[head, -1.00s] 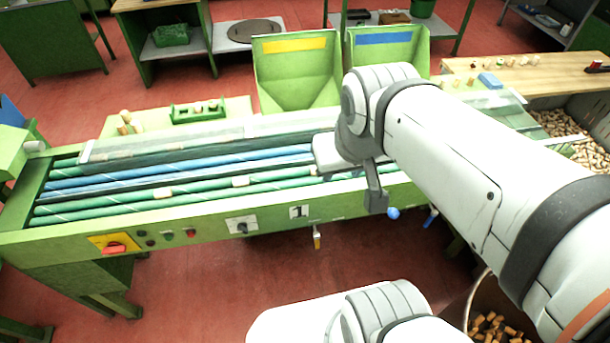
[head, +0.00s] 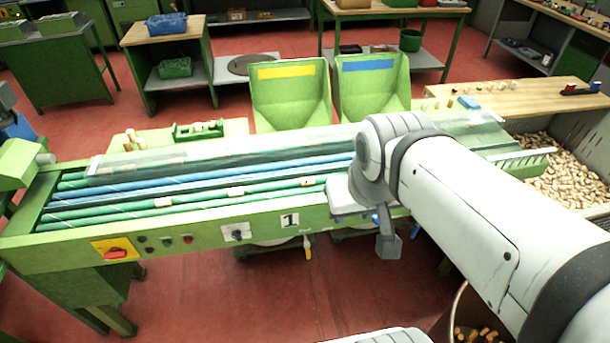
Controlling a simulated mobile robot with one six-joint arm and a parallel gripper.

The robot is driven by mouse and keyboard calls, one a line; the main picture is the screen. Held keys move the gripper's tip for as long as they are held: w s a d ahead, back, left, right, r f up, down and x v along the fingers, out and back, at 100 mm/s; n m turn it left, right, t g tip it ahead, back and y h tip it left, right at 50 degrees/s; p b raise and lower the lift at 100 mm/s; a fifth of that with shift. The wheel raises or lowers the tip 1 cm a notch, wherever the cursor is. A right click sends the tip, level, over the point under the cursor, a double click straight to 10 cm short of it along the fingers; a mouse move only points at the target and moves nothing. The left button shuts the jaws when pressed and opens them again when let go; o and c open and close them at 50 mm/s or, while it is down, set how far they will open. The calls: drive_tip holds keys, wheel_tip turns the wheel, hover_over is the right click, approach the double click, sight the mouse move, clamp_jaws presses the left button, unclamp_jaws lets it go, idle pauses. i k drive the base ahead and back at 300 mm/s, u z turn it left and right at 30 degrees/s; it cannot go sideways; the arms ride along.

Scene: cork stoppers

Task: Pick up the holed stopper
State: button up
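Several small cork stoppers lie on the green and blue rollers (head: 120,208) of the sorting machine. One pale stopper (head: 162,202) lies at the left, another stopper (head: 236,191) near the middle, and one more (head: 307,182) nearer my arm. They are too small to tell which has a hole. My gripper (head: 388,246) hangs at the machine's front edge, right of the number 1 plate. Only a grey part of it shows below the wrist; its fingertips are not clear, and I see no stopper in it.
A clear cover (head: 240,146) spans the back of the rollers. Two green chutes, one yellow-marked (head: 288,100) and one blue-marked (head: 370,95), stand behind. A bin of corks (head: 565,170) is at the right.

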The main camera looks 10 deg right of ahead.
sight(306, 182)
drive_tip(key=z, duration=0.05)
drive_tip(key=i, duration=0.9)
drive_tip(key=u, duration=0.1)
